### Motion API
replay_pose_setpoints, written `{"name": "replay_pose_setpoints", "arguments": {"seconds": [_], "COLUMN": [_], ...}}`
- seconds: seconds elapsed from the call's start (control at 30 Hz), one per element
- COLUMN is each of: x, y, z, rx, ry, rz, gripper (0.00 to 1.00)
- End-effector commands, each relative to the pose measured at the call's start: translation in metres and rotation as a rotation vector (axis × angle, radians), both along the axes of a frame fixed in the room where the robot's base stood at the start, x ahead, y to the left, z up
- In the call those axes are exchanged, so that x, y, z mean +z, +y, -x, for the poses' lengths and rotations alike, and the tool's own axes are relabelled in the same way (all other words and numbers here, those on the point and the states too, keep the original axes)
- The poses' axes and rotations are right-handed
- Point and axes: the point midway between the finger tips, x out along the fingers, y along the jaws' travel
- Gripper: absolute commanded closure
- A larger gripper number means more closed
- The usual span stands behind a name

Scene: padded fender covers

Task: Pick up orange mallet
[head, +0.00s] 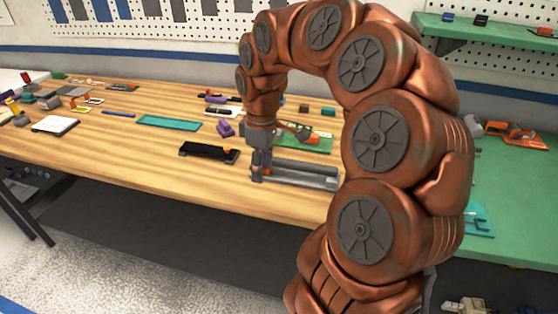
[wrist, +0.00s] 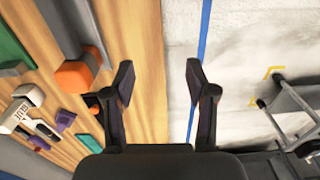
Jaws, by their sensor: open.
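In the wrist view, a blocky orange piece with a dark grey part (wrist: 76,75), which looks like the orange mallet's head, is left of my gripper (wrist: 160,82). My fingers are wide apart with nothing between them, over the bench's front edge and floor. In the head view, my gripper (head: 260,172) is by the left end of a long grey tray (head: 310,178). An orange-brown tool (head: 298,131) lies behind it near a green board (head: 318,145); I cannot tell for sure whether this is the same mallet. My gripper and arm hide part of this area.
A black tray (head: 205,152) lies left of my gripper, with a purple piece (head: 225,129) behind it. A teal mat (head: 168,122) lies further left. Several small parts crowd the far left. The wooden bench (head: 140,160) is clear along its front. A green bench (head: 520,185) stands at right.

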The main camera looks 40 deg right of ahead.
Motion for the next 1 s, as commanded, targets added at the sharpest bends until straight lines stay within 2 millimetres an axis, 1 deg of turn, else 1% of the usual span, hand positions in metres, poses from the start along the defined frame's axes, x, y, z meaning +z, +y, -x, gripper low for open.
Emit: {"name": "replay_pose_setpoints", "arguments": {"seconds": [0.03,0.13,0.2,0.3,0.4,0.5,0.57,0.8,1.0], "x": [-0.002,-0.008,-0.014,-0.022,-0.027,-0.031,-0.034,-0.054,-0.063], "y": [-0.023,-0.068,-0.096,-0.129,-0.151,-0.162,-0.165,-0.164,-0.163], "z": [-0.01,-0.019,-0.021,-0.021,-0.018,-0.016,-0.015,-0.015,-0.016], "rx": [0.003,0.019,0.026,0.029,0.031,0.03,0.031,0.034,0.032], "ry": [-0.004,-0.01,-0.007,-0.003,0.002,0.003,0.005,0.006,0.008], "rz": [-0.003,0.005,0.01,0.019,0.026,0.029,0.029,0.03,0.029], "gripper": [0.44,0.44,0.44,0.44,0.44,0.44,0.44,0.44,0.44]}}
